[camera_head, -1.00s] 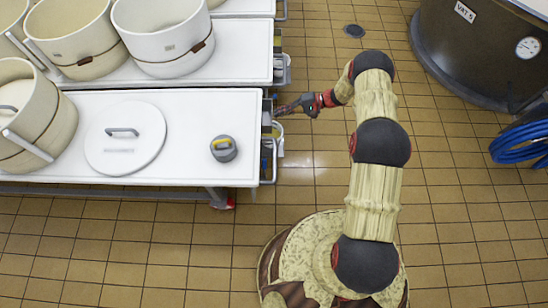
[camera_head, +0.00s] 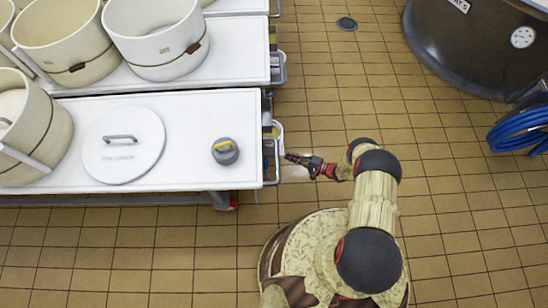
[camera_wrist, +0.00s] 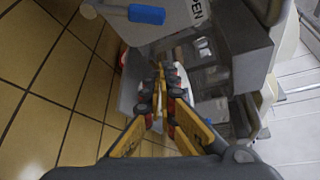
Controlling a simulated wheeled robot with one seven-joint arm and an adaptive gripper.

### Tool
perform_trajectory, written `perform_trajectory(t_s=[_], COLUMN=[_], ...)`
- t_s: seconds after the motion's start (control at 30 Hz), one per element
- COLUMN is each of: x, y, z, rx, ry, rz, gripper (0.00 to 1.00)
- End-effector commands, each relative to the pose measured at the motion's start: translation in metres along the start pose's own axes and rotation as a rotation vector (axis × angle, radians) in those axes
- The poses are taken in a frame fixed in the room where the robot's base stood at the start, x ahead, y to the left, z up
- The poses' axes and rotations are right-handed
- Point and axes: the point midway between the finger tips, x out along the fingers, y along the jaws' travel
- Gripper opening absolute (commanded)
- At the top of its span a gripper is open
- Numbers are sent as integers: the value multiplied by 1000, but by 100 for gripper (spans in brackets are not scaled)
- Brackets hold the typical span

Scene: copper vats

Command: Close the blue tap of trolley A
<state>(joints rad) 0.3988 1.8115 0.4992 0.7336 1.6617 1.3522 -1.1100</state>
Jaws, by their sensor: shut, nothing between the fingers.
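My gripper (camera_wrist: 158,88) is shut and empty, below and apart from the blue handle in that view. In the head view my gripper (camera_head: 289,156) is beside the right end of the nearer white trolley (camera_head: 60,180). The blue tap cannot be made out in the head view. No letter A is readable on either trolley.
Vats (camera_head: 155,35) stand on the trolley behind. A dark vat (camera_head: 470,45) and a blue hose (camera_head: 520,135) are at right.

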Motion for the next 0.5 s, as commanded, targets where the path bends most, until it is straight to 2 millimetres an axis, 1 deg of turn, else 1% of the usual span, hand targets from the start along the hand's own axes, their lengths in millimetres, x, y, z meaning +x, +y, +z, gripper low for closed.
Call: perform_trajectory(t_s=[0.03, 0.13, 0.5], x=[0, -1, 1], y=[4, 8, 9], z=[1, 2, 2], rx=[1, 3, 4], ry=[6, 13, 12], rz=[-5, -10, -9], gripper=[0, 0, 0])
